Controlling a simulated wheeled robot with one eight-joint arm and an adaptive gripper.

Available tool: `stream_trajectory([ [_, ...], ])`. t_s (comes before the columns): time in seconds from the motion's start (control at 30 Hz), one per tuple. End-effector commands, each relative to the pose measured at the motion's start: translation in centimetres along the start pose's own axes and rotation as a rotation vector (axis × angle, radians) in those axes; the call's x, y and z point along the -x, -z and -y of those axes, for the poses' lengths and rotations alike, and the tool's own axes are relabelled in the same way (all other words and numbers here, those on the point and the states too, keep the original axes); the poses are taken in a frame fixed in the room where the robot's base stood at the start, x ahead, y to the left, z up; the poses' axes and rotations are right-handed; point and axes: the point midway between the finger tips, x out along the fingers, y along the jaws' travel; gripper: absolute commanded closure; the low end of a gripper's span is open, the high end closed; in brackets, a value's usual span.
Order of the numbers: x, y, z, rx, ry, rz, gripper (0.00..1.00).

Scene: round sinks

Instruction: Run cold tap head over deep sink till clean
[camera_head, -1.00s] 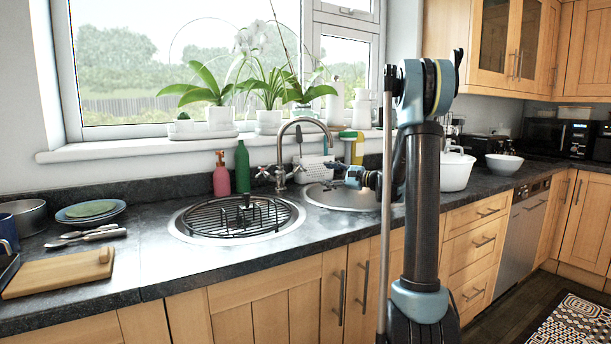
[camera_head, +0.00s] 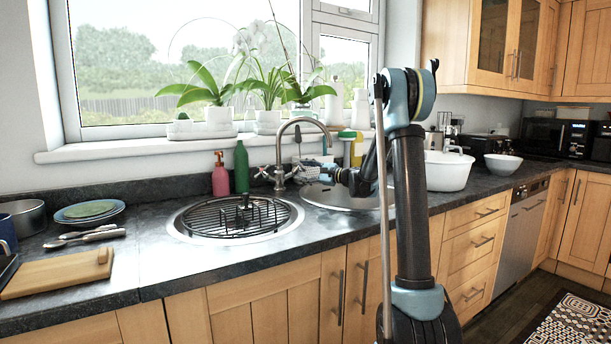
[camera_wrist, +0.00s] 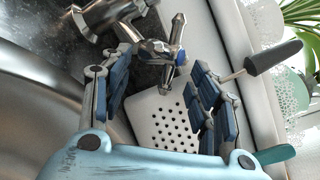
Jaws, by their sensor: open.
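The chrome tap's arched spout (camera_head: 301,124) points over the area between two round sinks. It has cross handles on both sides, with the left one (camera_head: 263,172) clear. The right cross handle (camera_wrist: 166,48) lies between my open fingers in the wrist view, near their tips; whether they touch it is unclear. My gripper (camera_wrist: 162,65) is open and empty. In the head view my gripper (camera_head: 310,168) is just right of the tap, partly overlapping that handle. The right round sink (camera_head: 335,203) lies below my arm, partly hidden. The left sink (camera_head: 179,222) has a black rack over it.
A white perforated caddy (camera_wrist: 158,118) stands behind the fingers, with a dark-handled brush (camera_wrist: 275,57). Pink (camera_head: 220,178) and green (camera_head: 241,168) bottles stand behind the left sink. A white tub (camera_head: 447,172) is right of my arm. The counter before the sinks is clear.

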Motion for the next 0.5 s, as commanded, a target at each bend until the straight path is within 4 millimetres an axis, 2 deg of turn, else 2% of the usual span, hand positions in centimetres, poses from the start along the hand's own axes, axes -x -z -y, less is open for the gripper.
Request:
stream_trajectory([
  [0.07, 0.01, 0.0, 0.0, 0.0, 0.0, 0.0, 0.44],
  [0.1, 0.01, 0.0, 0.0, 0.0, 0.0, 0.0, 0.49],
  [0.27, 0.01, -0.01, 0.01, 0.0, 0.0, 0.0, 0.85],
  [0.5, -0.11, 0.1, 0.15, 0.008, -0.004, 0.017, 0.86],
])
